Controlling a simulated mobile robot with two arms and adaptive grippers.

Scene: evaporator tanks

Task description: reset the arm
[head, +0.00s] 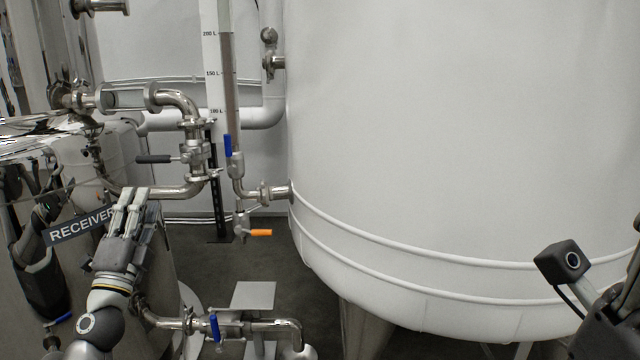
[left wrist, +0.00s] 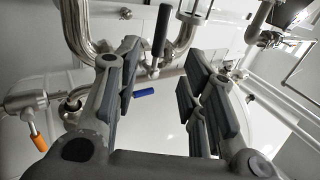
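My left gripper (head: 134,196) is in the lower left of the head view, fingers pointing up and away, in front of the RECEIVER sign. In the left wrist view its two padded fingers (left wrist: 162,72) stand apart with nothing held between them. A black valve handle (left wrist: 161,32) shows beyond the gap; I cannot tell its distance. In the head view a black valve handle (head: 154,159) lies level, above the gripper. Part of my right arm shows at the lower right edge, but its gripper is not visible.
A large white tank (head: 460,140) fills the right side. The RECEIVER sign (head: 82,227) is beside the left gripper. Steel pipes carry an upright blue handle (head: 228,146), an orange handle (head: 260,233) and a low blue handle (head: 214,328). Dark floor shows between.

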